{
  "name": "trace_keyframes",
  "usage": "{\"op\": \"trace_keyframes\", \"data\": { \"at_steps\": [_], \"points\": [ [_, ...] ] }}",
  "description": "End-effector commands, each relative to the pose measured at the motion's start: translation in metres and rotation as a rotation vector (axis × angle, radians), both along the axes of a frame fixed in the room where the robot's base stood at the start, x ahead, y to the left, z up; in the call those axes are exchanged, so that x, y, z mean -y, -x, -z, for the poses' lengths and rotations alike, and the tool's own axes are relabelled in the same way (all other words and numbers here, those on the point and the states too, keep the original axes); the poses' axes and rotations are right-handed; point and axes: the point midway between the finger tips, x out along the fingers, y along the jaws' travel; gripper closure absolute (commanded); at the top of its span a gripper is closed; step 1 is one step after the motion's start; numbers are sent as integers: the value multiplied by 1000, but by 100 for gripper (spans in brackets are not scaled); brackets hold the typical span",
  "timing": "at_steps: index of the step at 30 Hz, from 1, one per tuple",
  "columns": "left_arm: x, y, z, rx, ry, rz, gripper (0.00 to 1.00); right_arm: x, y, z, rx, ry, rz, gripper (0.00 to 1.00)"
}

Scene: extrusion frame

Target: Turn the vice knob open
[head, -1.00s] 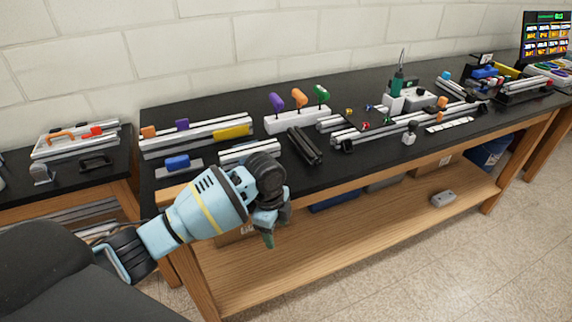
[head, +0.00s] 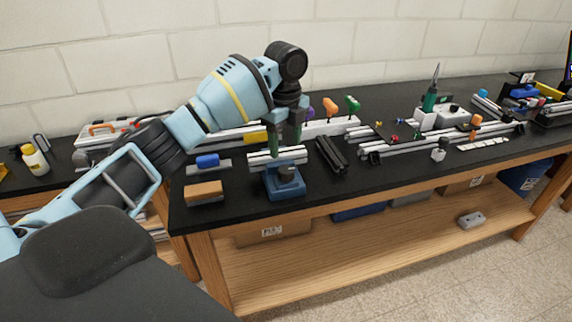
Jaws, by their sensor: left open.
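A small blue vice (head: 283,188) sits near the front edge of the black bench, left of the middle in the head view. Its round dark blue knob (head: 287,172) seems to be on top; its details are too small to tell. My right gripper is out of view.
An orange-brown block (head: 204,194) lies left of the vice, with a blue piece (head: 207,161) behind it. Pale metal extrusions (head: 272,158) lie behind the vice, and dark bars (head: 332,154) lie to its right.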

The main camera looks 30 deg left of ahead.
Motion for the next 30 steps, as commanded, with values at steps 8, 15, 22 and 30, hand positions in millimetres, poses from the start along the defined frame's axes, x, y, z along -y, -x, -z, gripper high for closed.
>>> {"op": "trace_keyframes", "data": {
  "at_steps": [8, 15, 22, 30],
  "points": [
    [0, 1, 39, -3, -3, 0, 39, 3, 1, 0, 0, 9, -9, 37],
    [0, 1, 67, -1, -2, -1, 39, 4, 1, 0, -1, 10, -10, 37],
    [0, 0, 74, 2, -2, 0, 39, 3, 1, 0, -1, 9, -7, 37],
    [0, 0, 74, 2, -2, -1, 52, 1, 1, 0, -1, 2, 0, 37]
  ]
}}
